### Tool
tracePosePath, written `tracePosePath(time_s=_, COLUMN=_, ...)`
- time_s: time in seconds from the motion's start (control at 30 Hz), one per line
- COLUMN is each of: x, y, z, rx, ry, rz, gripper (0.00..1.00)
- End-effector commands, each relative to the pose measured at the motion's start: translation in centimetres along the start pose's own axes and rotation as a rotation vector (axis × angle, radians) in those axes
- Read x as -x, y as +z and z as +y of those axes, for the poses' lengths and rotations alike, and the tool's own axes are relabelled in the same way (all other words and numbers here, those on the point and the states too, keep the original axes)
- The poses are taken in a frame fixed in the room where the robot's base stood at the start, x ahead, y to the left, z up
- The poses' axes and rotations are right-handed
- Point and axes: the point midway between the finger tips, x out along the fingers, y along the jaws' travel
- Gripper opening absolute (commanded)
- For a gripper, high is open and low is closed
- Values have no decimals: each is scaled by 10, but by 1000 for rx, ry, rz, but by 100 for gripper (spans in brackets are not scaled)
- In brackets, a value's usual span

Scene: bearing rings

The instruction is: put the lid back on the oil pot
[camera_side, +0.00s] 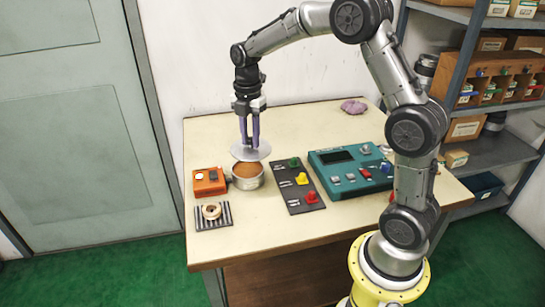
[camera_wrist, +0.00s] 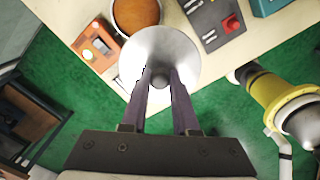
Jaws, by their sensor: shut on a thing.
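The oil pot (camera_side: 247,182) is a round metal pot, open at the top, with brown-orange oil inside. It stands on the table between the orange box and the dark panel. My gripper (camera_side: 250,143) points down above it, with its purple fingers shut on the lid's knob. The lid (camera_side: 251,153) is a pale grey disc, held above the pot and overlapping its back rim in the side view. In the wrist view the lid (camera_wrist: 160,54) hangs below my gripper (camera_wrist: 160,80), and the pot (camera_wrist: 137,14) shows partly beyond it, cut by the top edge.
An orange box with two buttons (camera_side: 209,182) stands just left of the pot. A ribbed mat (camera_side: 225,222) with a bearing ring (camera_side: 211,212) lies in front. A dark panel with coloured knobs (camera_side: 296,186) and a teal console (camera_side: 345,182) stand right. A purple cloth (camera_side: 354,106) lies behind.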

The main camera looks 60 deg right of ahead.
Motion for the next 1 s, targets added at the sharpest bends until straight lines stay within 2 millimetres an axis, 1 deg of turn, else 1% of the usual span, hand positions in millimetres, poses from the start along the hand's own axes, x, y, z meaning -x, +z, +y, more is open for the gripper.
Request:
tracePosePath(time_s=0.03, x=-5, y=11, z=15, rx=-7, ry=-2, rz=1, gripper=0)
tracePosePath(time_s=0.1, x=-11, y=25, z=32, rx=-17, ry=-2, rz=1, gripper=0)
tracePosePath(time_s=0.2, x=-23, y=41, z=48, rx=-32, ry=-3, rz=1, gripper=0)
tracePosePath(time_s=0.3, x=-37, y=54, z=58, rx=-50, ry=-2, rz=1, gripper=0)
tracePosePath(time_s=0.4, x=-50, y=59, z=56, rx=-61, ry=-1, rz=1, gripper=0)
tracePosePath(time_s=0.53, x=-57, y=62, z=54, rx=-67, ry=1, rz=0, gripper=0)
tracePosePath(time_s=0.67, x=-64, y=62, z=54, rx=-68, ry=1, rz=0, gripper=0)
tracePosePath(time_s=1.0, x=-91, y=61, z=54, rx=-68, ry=0, rz=0, gripper=0)
